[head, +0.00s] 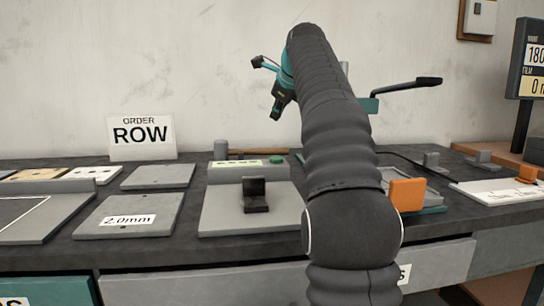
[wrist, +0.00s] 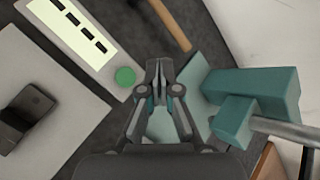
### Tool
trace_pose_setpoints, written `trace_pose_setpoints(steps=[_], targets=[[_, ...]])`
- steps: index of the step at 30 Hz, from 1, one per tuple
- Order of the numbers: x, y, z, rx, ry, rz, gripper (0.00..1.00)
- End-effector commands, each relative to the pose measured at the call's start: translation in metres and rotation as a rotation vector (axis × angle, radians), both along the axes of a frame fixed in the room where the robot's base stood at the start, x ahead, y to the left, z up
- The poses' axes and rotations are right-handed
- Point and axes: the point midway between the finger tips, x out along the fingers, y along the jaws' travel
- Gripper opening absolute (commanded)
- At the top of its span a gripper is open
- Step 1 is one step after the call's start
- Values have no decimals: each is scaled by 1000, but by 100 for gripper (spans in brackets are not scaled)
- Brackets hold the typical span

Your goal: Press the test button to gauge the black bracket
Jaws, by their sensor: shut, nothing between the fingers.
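The black bracket (head: 256,196) stands on the light grey plate of the gauge (head: 222,216); it also shows at the left of the wrist view (wrist: 32,102). Behind the plate, the gauge's housing carries a pale display (head: 235,163) with several dark dashes. The round green test button (head: 277,159) is at the display's right end, and in the wrist view (wrist: 125,77) it lies just left of my fingertips. My gripper (wrist: 157,68) is shut and empty. In the head view it hangs above and behind the button (head: 276,112), apart from it.
A teal press with a long lever (head: 415,83) stands right of my gripper, close by in the wrist view (wrist: 255,95). A wooden-handled tool (wrist: 170,25) lies behind the gauge. An orange block (head: 407,194), a 2.0mm plate (head: 128,218) and an order row sign (head: 141,138) are around it.

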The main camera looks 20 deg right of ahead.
Motion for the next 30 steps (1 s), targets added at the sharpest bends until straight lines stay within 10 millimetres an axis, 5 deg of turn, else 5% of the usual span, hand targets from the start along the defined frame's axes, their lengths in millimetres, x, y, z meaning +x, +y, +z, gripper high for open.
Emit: trace_pose_setpoints(steps=[14,30], targets=[[0,2,-12,0,1,3,0],[0,2,-78,0,0,2,0]])
